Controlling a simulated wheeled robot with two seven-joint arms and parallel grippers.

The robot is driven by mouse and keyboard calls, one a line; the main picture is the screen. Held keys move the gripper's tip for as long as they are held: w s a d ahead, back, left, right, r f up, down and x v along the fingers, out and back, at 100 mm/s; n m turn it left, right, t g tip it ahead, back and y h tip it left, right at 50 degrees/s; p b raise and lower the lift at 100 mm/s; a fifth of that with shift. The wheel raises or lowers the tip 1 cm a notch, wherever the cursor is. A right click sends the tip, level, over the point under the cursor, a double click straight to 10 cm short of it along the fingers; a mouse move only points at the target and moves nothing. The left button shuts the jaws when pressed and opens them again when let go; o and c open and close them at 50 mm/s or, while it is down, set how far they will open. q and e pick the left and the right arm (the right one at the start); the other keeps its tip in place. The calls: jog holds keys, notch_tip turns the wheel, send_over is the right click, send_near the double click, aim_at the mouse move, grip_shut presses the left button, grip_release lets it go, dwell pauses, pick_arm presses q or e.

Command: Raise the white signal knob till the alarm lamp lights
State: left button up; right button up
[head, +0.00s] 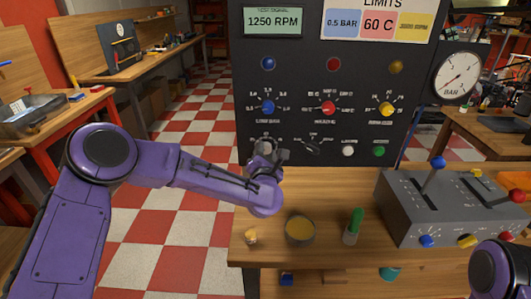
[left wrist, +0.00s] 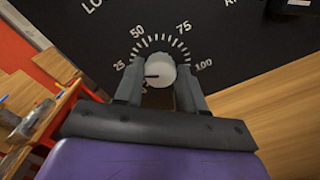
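The white signal knob (left wrist: 160,70) sits at the centre of a printed dial with marks from 25 to 100. Its dark pointer line points to the left, toward the low end. My left gripper (left wrist: 160,78) has one finger on each side of the knob and looks closed on it. The display (head: 274,21) reads 1250 RPM. The red lamp (head: 333,64) looks dark, as do the blue lamp (head: 267,63) and yellow lamp (head: 396,67). My right gripper is out of view.
Blue (head: 267,107), red (head: 328,107) and yellow (head: 387,108) knobs sit above my gripper. A black knob (head: 312,147), a white button (head: 348,151) and a green button (head: 379,150) lie to its right. A bowl (head: 300,230) and a grey lever box (head: 450,215) stand on the bench.

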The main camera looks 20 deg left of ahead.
pick_arm(q)
jog(key=c, duration=0.5)
jog(key=m, duration=0.2)
jog(key=shift+d+m, duration=0.1)
jog(key=shift+m, duration=0.3)
jog(key=m, duration=0.3)
jog(key=shift+r+m, duration=0.1)
jog(key=shift+m, duration=0.2)
jog(key=m, duration=0.5)
jog(key=shift+m+p, duration=0.3)
jog(key=m+p, duration=0.1)
jog(key=m, duration=0.3)
jog(key=shift+s+m, duration=0.1)
jog(key=shift+m, duration=0.3)
